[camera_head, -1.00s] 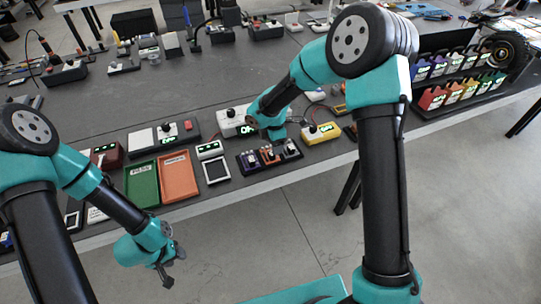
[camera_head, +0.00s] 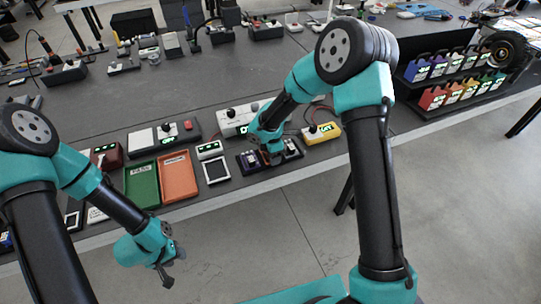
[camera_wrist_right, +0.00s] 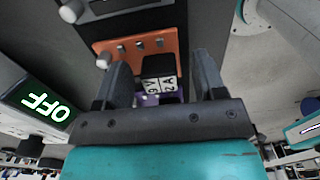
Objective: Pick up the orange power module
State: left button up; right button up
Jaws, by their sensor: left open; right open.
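A dark tray (camera_head: 245,171) at the bench's front edge holds small coloured units. The orange one (camera_head: 264,158) is mostly hidden by my right gripper (camera_head: 273,147) in the head view. In the right wrist view, the orange unit (camera_wrist_right: 112,46) has several silver knobs and lies ahead of and between the open fingers of my right gripper (camera_wrist_right: 162,62). A small black-and-white labelled block (camera_wrist_right: 158,85) shows between the fingers; I cannot tell whether anything touches. My left gripper (camera_head: 170,268) is open and empty in front of the bench.
Green (camera_head: 142,184) and orange (camera_head: 178,177) trays lie left of the dark tray. A yellow meter (camera_head: 321,133) stands to its right. A rack (camera_head: 420,106) of coloured cases, one orange, stands farther right. A unit reading OFF (camera_wrist_right: 38,102) is close beside the right gripper.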

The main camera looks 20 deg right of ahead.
dwell(0.3)
jog(key=c, duration=1)
